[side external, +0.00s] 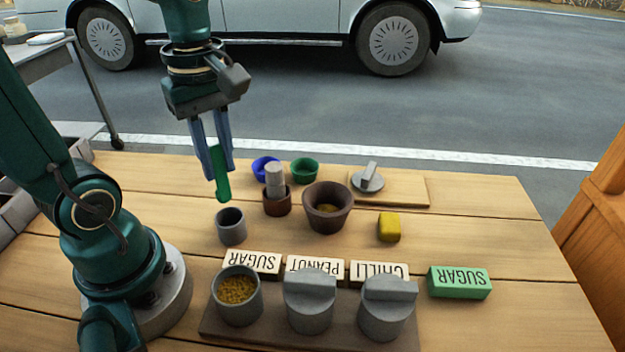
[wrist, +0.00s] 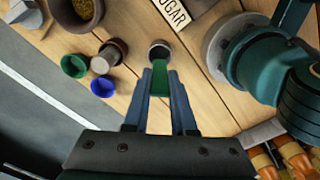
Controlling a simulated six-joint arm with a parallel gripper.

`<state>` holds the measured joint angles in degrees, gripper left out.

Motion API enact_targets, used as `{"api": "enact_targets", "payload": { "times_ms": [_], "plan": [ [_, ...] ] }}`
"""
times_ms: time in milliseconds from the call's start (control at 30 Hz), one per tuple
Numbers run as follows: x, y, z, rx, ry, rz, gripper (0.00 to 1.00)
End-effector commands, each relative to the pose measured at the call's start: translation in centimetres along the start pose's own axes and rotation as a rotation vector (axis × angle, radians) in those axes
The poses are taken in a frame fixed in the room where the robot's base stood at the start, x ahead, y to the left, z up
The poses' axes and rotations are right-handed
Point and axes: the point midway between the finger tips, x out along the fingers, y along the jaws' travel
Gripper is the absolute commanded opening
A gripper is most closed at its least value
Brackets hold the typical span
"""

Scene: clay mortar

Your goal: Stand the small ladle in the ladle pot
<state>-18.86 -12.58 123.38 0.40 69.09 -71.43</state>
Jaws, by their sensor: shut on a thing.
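My gripper (side external: 215,165) is shut on a green ladle (side external: 221,180) and holds it in the air, pointing down. In the wrist view the green ladle (wrist: 160,80) shows between the fingers of my gripper (wrist: 160,90). A small grey pot (side external: 231,226), which looks like the ladle pot, stands upright on the table below and slightly right of the ladle's lower end. The grey pot also shows in the wrist view (wrist: 159,46), just beyond the ladle's end. The ladle is apart from the pot in the side view. The pot's inside looks dark.
A brown cup with a grey pestle (side external: 276,190), a brown mortar (side external: 327,207), and blue (side external: 264,168) and green (side external: 304,170) bowls stand right of the pot. Grey canisters (side external: 310,300) and labelled blocks (side external: 315,268) line the front. A yellow block (side external: 389,227) stands farther right.

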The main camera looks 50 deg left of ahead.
Motion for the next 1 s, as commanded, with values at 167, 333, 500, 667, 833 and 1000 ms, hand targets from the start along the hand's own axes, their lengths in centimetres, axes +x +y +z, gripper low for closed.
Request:
{"api": "enact_targets", "payload": {
  "times_ms": [167, 333, 500, 667, 833, 1000],
  "plan": [
    [1.4, -0.1, 0.0, 0.000, -0.001, -0.003, 0.00],
    [2.7, -0.1, 0.1, 0.000, -0.001, -0.004, 0.00],
    [4.0, -0.1, 0.1, 0.000, -0.001, -0.004, 0.00],
    [5.1, -0.1, 0.1, 0.000, -0.001, -0.004, 0.00],
    [6.0, -0.1, 0.1, 0.000, -0.001, -0.002, 0.00],
    [6.3, -0.1, 0.1, 0.000, 0.000, 0.000, 0.00]
  ]
}}
